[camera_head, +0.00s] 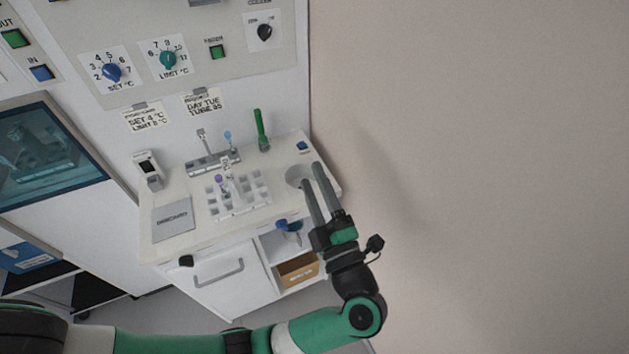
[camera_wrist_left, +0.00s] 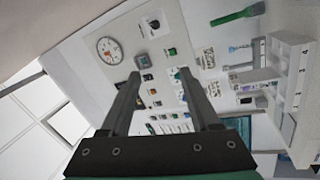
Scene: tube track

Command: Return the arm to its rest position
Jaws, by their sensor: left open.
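My left gripper (camera_head: 313,195) is open and empty. In the head view its arm comes in from the lower left, and the two grey fingers point up over the right end of the white bench. In the left wrist view the open fingers (camera_wrist_left: 155,92) have nothing between them; the wall panel shows behind. A white tube rack (camera_head: 238,196) stands on the bench left of the gripper, with a purple-capped tube (camera_head: 219,181) in it. The rack also shows at the right edge of the left wrist view (camera_wrist_left: 290,75). My right gripper is not in view.
A green tube-like object (camera_head: 261,131) stands at the back of the bench, beside a small stand with a blue-topped piece (camera_head: 228,137). A grey discard pad (camera_head: 173,218) lies at the left. Dials and buttons line the panel (camera_head: 168,57) behind. The right side is bare.

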